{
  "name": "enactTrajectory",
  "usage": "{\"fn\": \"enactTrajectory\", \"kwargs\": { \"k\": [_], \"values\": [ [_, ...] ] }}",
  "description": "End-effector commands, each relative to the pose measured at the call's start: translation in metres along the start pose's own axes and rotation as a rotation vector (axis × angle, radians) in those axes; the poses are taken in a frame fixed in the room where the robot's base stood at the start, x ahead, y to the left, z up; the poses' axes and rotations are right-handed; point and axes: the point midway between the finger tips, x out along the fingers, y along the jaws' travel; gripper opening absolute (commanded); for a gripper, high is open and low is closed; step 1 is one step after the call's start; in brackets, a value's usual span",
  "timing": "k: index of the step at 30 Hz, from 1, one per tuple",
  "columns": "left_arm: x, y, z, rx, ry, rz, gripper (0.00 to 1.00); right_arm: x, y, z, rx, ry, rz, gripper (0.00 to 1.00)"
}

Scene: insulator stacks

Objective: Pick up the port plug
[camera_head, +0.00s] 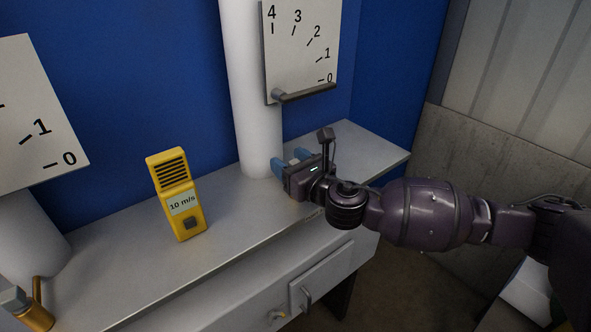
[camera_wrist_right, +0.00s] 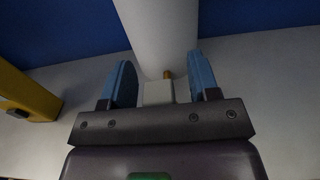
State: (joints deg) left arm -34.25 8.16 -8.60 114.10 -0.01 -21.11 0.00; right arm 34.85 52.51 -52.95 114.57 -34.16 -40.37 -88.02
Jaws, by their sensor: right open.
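The likely port plug is a pale grey block (camera_wrist_right: 158,92) in the right wrist view, with a small brass piece (camera_wrist_right: 167,74) behind it, at the foot of a white column. My right gripper (camera_wrist_right: 161,80) is open, with its blue fingers on either side of the block. A gap shows at each side, so the fingers look apart from it. In the head view, my right gripper (camera_head: 290,161) is low by the right white column (camera_head: 254,100). The block is mostly hidden there, with only a pale bit between the fingers. My left gripper is out of view.
A yellow meter (camera_head: 177,195) reading 10 m/s stands on the grey bench (camera_head: 120,258), left of my right gripper. A brass fitting with a grey block (camera_head: 13,299) is at the lower left.

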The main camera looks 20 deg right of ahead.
Motion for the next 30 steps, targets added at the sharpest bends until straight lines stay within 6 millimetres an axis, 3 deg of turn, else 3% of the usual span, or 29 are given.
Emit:
{"fn": "enactTrajectory", "kwargs": {
  "k": [2, 12, 13, 23, 30],
  "values": [
    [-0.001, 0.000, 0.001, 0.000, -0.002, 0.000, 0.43, 0.000, 0.000, 0.000, 0.000, 0.000, 0.000, 0.55],
    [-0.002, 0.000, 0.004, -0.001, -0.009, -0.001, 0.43, 0.000, 0.000, 0.000, 0.000, 0.000, 0.000, 0.03],
    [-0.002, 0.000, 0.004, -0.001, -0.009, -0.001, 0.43, 0.000, 0.000, 0.000, 0.000, 0.000, 0.000, 0.01],
    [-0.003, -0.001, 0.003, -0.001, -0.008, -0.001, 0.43, 0.000, 0.000, 0.006, 0.000, -0.001, 0.000, 0.01],
    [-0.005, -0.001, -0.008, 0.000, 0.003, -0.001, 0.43, 0.000, 0.000, 0.038, -0.001, -0.004, 0.000, 0.01]
  ]
}}
